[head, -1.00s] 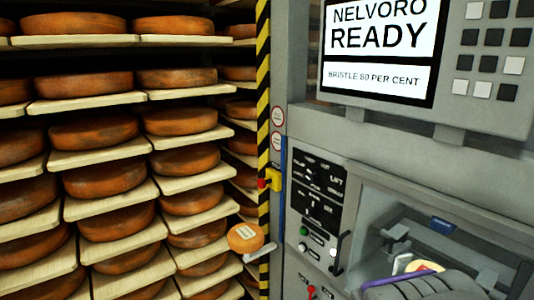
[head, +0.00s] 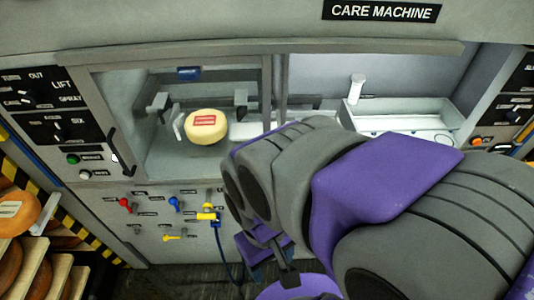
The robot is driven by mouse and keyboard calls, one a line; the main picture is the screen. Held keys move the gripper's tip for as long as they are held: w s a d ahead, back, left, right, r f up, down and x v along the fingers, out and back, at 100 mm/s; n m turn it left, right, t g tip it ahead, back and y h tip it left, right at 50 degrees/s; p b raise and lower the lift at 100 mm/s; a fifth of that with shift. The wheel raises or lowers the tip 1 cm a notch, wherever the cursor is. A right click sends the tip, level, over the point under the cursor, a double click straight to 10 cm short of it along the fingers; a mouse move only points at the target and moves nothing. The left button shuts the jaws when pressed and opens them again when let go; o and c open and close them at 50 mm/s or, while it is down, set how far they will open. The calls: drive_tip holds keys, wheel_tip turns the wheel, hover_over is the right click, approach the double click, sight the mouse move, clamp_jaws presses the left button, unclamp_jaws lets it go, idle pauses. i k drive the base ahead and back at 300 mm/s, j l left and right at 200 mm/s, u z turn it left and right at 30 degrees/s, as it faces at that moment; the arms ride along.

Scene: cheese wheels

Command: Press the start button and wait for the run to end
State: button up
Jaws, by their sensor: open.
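A green round button (head: 73,159) is on the machine's front left, below the black dial panels; its label is too small to read. A white button (head: 84,174) is just below it. The CARE MACHINE (head: 380,11) has a left chamber with a pale yellow cheese wheel (head: 202,132) bearing a red and white label. My arm reaches from the lower right across the front of the machine. My gripper's fingers cannot be made out; nothing of mine is seen touching the green button. The display screen is out of view.
Red, blue and yellow valve handles (head: 174,204) are below the chamber, with a hanging blue hose (head: 222,240). A white tray (head: 398,122) is in the right bay. An orange cheese wheel (head: 18,212) is at far left, near a black-and-yellow striped post (head: 70,222).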

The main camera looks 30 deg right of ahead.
sight(72, 161)
drive_tip(key=z, duration=0.6)
drive_tip(key=u, duration=1.4)
